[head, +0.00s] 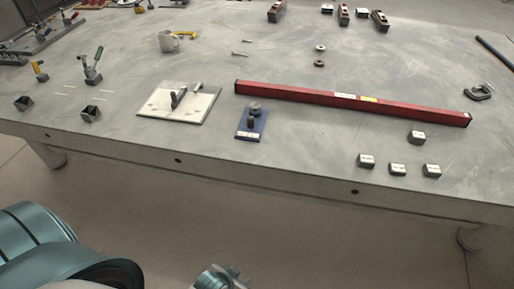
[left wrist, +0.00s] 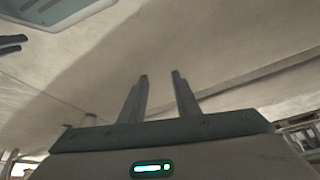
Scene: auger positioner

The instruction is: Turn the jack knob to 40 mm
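The likely jack is a small device on a blue base (head: 251,133) near the table's front edge. A round dark grey knob (head: 254,107) stands on it, with a pale label strip at its front. Any reading or scale is too small to make out. My left gripper (head: 236,274) is at the bottom of the head view, below and in front of the table, well apart from the jack. In the left wrist view its two fingers (left wrist: 160,75) stand apart with nothing between them. My right gripper cannot be identified in either view.
The table edge lies between gripper and jack.

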